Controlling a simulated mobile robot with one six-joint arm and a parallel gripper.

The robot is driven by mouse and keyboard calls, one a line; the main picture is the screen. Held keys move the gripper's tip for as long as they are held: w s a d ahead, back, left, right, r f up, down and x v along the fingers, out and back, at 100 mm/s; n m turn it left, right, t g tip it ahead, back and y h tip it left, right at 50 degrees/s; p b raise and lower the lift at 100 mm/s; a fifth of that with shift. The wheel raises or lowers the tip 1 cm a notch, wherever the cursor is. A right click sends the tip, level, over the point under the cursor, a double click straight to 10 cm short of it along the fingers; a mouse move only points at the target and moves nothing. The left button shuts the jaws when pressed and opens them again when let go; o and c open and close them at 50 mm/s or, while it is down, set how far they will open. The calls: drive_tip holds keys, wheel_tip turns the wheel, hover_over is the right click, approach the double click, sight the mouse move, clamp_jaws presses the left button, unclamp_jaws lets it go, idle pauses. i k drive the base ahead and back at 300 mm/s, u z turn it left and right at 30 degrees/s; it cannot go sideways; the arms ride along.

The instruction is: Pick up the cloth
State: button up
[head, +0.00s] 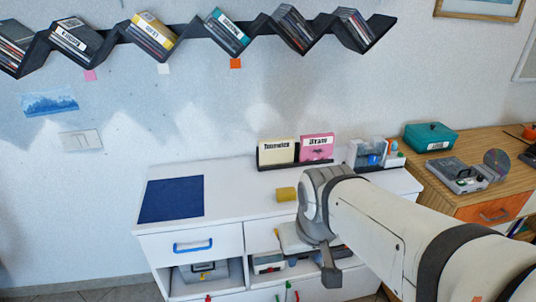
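A small yellow block-like piece (286,194) lies on the white cabinet top, just left of my arm; it may be a folded cloth or a sponge, I cannot tell which. A flat dark blue square (172,198) lies on the left part of the same top; it looks like a cloth or a mat. My gripper (331,277) points down in front of the cabinet, to the right of and lower in the picture than the yellow piece. Its fingers are seen edge-on, so their opening does not show. I see nothing held in it.
The white cabinet top (236,209) is clear between the blue square and the yellow piece. Behind stand a cream box (277,152), a pink box (317,147) and a clear organiser (367,153). A wooden desk (455,195) is at right. Zigzag disc shelves (185,33) hang above.

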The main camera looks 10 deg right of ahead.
sight(286, 193)
drive_tip(key=z, duration=2.15)
drive_tip(key=k, duration=0.7)
drive_tip(key=u, duration=1.5)
drive_tip(key=i, duration=1)
drive_tip(key=u, duration=0.05)
